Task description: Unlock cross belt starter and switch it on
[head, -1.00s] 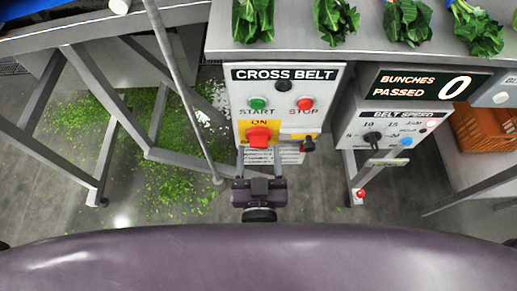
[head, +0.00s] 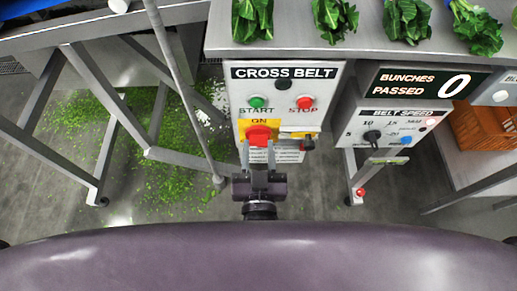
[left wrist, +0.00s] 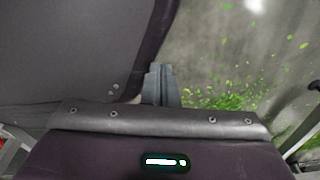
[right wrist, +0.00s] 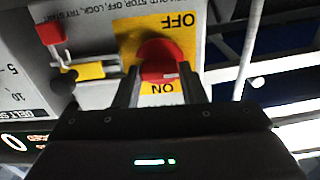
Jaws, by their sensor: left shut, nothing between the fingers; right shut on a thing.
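The cross belt starter box (head: 235,105) hangs under the bench edge in the head view. It has a green START button (head: 256,102), a red STOP button (head: 306,102) and a red rotary switch (head: 258,132) on a yellow plate. My right gripper (head: 258,150) is shut on the red switch, which also shows between the fingers in the right wrist view (right wrist: 157,58). Its exact setting is unclear. A small red lock-like piece (right wrist: 50,33) hangs beside a yellow tag (right wrist: 90,70), clear of the switch. My left gripper (left wrist: 161,82) is shut and empty.
The belt speed box (head: 385,125) with a black knob stands to the right, under the bunches counter (head: 425,84) reading 0. Green bunches (head: 252,18) lie on the bench above. Leaf scraps litter the floor.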

